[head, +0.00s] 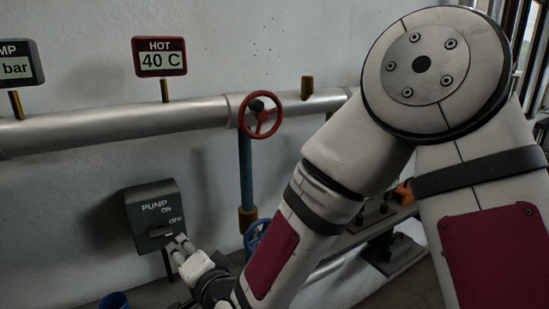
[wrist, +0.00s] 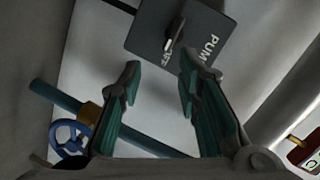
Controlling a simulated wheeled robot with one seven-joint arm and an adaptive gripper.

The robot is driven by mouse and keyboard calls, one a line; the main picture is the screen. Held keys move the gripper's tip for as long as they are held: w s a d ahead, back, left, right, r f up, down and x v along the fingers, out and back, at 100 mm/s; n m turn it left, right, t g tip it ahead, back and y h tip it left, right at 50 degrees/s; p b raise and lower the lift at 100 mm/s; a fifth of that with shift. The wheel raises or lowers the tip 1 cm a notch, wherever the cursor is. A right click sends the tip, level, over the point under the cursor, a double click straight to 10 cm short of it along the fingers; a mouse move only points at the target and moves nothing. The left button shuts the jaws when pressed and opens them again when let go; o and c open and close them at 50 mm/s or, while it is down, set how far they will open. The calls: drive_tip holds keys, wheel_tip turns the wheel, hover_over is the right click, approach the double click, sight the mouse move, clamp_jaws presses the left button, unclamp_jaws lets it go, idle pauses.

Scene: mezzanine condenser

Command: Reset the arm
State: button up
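My arm reaches across the right of the head view, and my gripper (head: 182,248) is low and left, close in front of the pump switch box (head: 152,212). In the wrist view my gripper (wrist: 158,82) has its two fingers well apart with nothing between them. The dark pump box (wrist: 178,35) lies beyond the fingertips. Its switch lever (wrist: 174,36) points to the OFF label in the wrist view. In the head view the lever is partly hard to make out near my fingertips. I cannot tell whether a finger touches the box.
A silver pipe (head: 115,122) runs along the wall with a red valve wheel (head: 261,116) and a HOT gauge reading 40 C (head: 160,57). A blue valve wheel (wrist: 69,138) is left of my gripper in the wrist view. A blue container (head: 115,301) stands at the bottom left.

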drive_tip(key=s+d+r+n+g+h, duration=0.2)
drive_tip(key=d+r+n+h, duration=0.15)
drive_tip(key=d, duration=0.85)
drive_tip(key=s+d+r+n+g+h, duration=0.1)
drive_tip(key=d+r+n+h, duration=0.2)
drive_tip(key=d, duration=0.8)
drive_tip(key=s+d+r+m+g+h, duration=0.1)
drive_tip(key=s+d+r+g+h, duration=0.2)
drive_tip(key=s+d, duration=1.2)
drive_tip(key=s+g, duration=0.1)
drive_tip(key=s, duration=0.2)
drive_tip(key=shift+s+r, duration=0.3)
drive_tip(key=shift+r, duration=0.05)
